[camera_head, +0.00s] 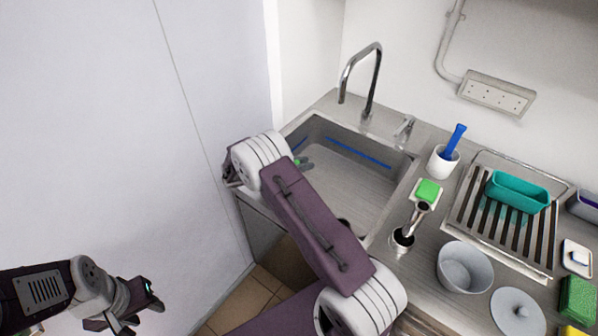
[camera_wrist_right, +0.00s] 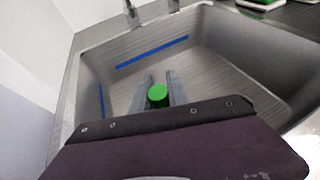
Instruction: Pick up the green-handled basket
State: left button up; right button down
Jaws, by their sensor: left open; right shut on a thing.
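My right arm reaches over the sink in the head view, and its gripper (camera_head: 304,164) shows only in part behind the wrist. In the right wrist view the two fingers of the right gripper (camera_wrist_right: 158,92) are shut on a round green handle end (camera_wrist_right: 158,97). A small bit of the green handle (camera_head: 297,161) shows in the head view. The basket's body cannot be made out; my wrist and fingers cover that area. My left gripper (camera_head: 152,293) is open and empty at the lower left, in front of the pale wall, away from the sink.
The steel sink (camera_head: 350,180) has blue strips on its walls and a tap (camera_head: 368,85) behind. Right of it stand a white cup with a blue tool (camera_head: 445,160), a green sponge (camera_head: 428,191), a teal tray on a rack (camera_head: 518,192), and a grey bowl (camera_head: 465,268).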

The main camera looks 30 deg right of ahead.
jog(key=s+d+r+b, duration=0.1)
jog(key=s+d+r, duration=0.6)
jog(key=d+r, duration=0.2)
jog(key=shift+s+r, duration=0.2)
jog(key=shift+r, duration=0.7)
